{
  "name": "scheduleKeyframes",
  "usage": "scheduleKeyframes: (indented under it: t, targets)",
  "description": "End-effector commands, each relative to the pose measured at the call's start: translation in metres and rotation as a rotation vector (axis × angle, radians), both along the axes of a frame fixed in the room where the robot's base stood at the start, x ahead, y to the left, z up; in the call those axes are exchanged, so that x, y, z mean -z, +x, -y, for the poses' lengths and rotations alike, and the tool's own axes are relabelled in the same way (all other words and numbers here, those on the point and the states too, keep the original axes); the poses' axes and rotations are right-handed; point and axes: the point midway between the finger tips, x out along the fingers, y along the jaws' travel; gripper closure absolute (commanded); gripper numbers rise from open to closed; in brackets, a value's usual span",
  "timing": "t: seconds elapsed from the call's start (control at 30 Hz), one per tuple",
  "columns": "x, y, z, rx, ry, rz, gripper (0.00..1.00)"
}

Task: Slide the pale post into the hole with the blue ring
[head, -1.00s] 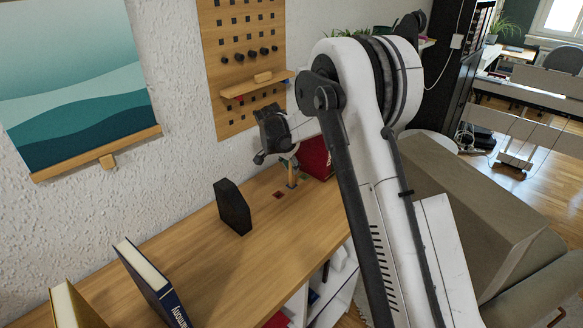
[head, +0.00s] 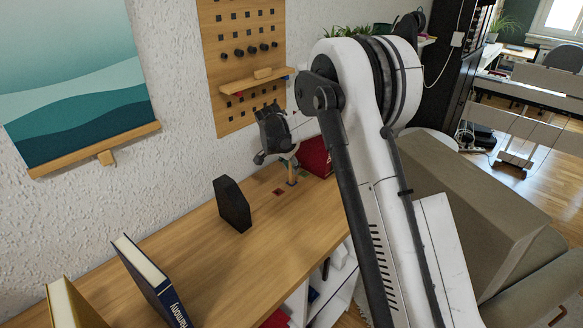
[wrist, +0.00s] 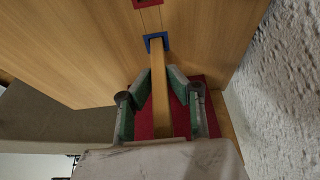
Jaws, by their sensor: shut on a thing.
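The pale post (wrist: 159,90) is a long light-wood bar. My gripper (wrist: 160,84) is shut on it, with a finger on either side. In the wrist view the post's far end meets the blue ring (wrist: 165,43), which shows around that end. I cannot tell how deep the end sits in the hole. In the head view the post (head: 291,171) stands roughly upright under my gripper (head: 288,157), its lower end at the blue ring (head: 291,183) on the wooden top.
A red ring (wrist: 147,3) lies beside the blue one. A dark red object (head: 315,157) stands close behind the post. A black block (head: 232,204) and a leaning blue book (head: 152,280) stand on the wooden top (head: 225,265). A pegboard (head: 243,55) hangs on the wall.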

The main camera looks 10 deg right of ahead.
Motion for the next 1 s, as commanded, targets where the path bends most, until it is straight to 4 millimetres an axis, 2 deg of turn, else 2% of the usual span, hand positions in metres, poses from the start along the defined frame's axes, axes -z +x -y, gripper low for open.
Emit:
scheduleKeyframes:
  t: [0.4,0.43,0.57,1.0]
  targets:
    - [0.0018,0.0,0.0,0.0,0.0,0.0,1.0]
    - [0.0018,0.0,0.0,0.0,0.0,0.0,0.82]
    - [0.0018,0.0,0.0,0.0,0.0,0.0,0.64]
    - [-0.0029,-0.0001,0.0,0.0,0.0,0.0,0.63]
